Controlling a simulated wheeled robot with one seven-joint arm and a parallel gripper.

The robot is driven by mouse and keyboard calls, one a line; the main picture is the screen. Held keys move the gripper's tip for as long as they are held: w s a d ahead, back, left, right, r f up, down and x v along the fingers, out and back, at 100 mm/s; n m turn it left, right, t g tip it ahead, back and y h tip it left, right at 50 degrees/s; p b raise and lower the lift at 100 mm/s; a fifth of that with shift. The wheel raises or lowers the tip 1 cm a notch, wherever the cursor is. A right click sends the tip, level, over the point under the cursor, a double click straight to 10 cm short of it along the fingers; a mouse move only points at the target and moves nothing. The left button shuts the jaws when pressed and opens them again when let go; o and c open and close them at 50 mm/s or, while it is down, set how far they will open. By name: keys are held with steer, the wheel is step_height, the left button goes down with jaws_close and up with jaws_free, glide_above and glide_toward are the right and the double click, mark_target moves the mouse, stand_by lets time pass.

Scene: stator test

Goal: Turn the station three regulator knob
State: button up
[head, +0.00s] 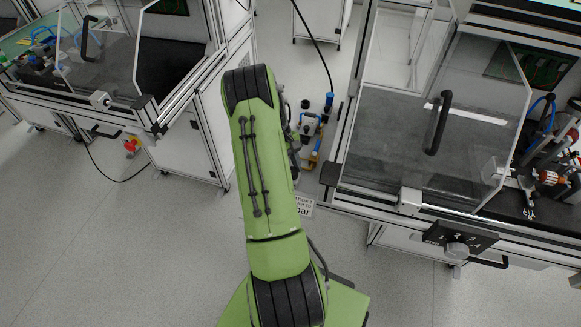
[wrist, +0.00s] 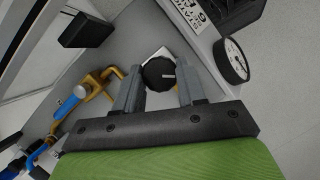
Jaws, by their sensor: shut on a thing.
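The regulator knob (wrist: 159,73) is round, black and ridged, with a pale mark on its face. It sits in front of a white plate in the wrist view. My gripper (wrist: 159,84) has one grey finger on each side of the knob and is shut on it. The fingers hide part of the knob's sides. In the head view my green arm covers the knob and gripper. Part of the regulator assembly (head: 310,120), with blue and yellow fittings, shows just right of the arm.
A round pressure gauge (wrist: 232,60) is close to the right finger. Yellow fittings (wrist: 98,85) and a blue valve handle (wrist: 68,106) lie to the left. A black block (wrist: 86,31) is at upper left. Workstations with clear guards (head: 440,110) flank the arm in the head view.

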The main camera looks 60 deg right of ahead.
mark_target(294, 169)
steer(key=m, duration=0.2)
steer(key=m+t+y, duration=0.1)
steer(key=m, duration=0.2)
steer(key=shift+s+d+y, duration=0.1)
steer(key=shift+d+y, duration=0.05)
steer(key=shift+y, duration=0.15)
steer(key=m+t, duration=0.1)
steer(key=m, duration=0.1)
steer(key=m+t+y, duration=0.1)
steer(key=m, duration=0.2)
steer(key=shift+s+r+m, duration=0.1)
steer(key=shift+s+m, duration=0.05)
steer(key=shift+m, duration=0.15)
steer(key=m+t+p, duration=0.1)
steer(key=m, duration=0.2)
steer(key=m+t+p, duration=0.1)
steer(key=m, duration=0.2)
steer(key=shift+s+r+p, duration=0.1)
steer(key=shift+s+p, duration=0.05)
steer(key=shift+p, duration=0.2)
steer(key=shift+s+m+t+h+p, duration=0.15)
steer(key=shift+m+t+p, duration=0.4)
steer(key=shift+m, duration=0.7)
steer(key=shift+w+m+t+h+p, duration=0.1)
steer(key=shift+m+t+h+p, duration=0.3)
steer(key=shift+m, duration=0.85)
steer(key=o, duration=1.1)
steer(key=shift+c, duration=0.2)
step_height(294, 169, up, 10)
steer(key=p, duration=0.2)
